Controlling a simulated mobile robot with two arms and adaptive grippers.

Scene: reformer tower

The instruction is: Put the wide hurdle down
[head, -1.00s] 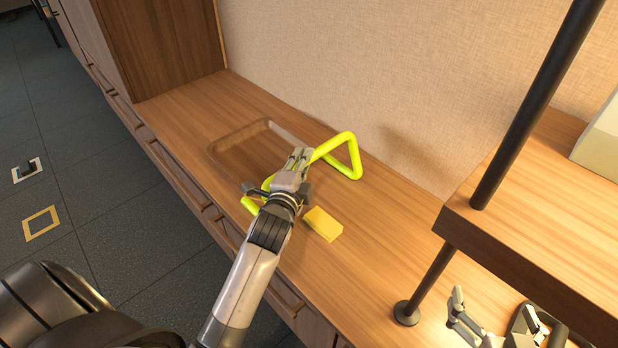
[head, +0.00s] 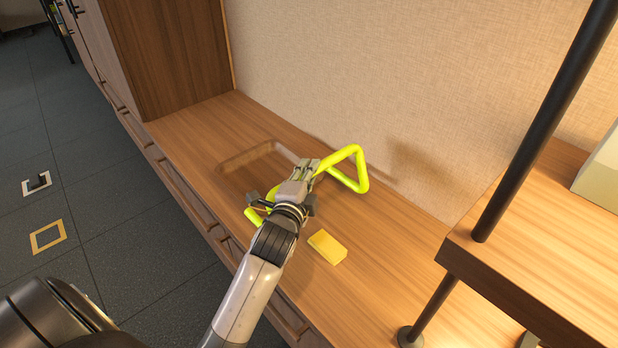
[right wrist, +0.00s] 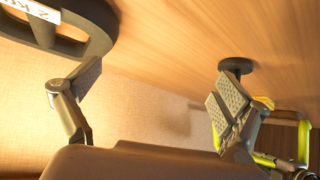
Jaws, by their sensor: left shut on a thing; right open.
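The wide hurdle (head: 361,168) is a bright yellow-green bent tube over the wooden counter. My left gripper (head: 306,170) is shut on it, near the middle of its visible length. One end loop sticks out to the right of the gripper, and a short piece shows at its lower left. The gripper and wrist hide the middle. I cannot tell whether the hurdle touches the counter. Part of it also shows at the right edge of the right wrist view (right wrist: 303,142). My right gripper (right wrist: 150,105) is open and empty in that view.
A shallow brown wooden tray (head: 232,163) lies behind the left gripper. A yellow block (head: 327,247) lies on the counter (head: 390,225) in front. A black post (head: 510,150) and raised shelf (head: 520,245) stand right. A dark weight plate (right wrist: 95,25) is near the right gripper.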

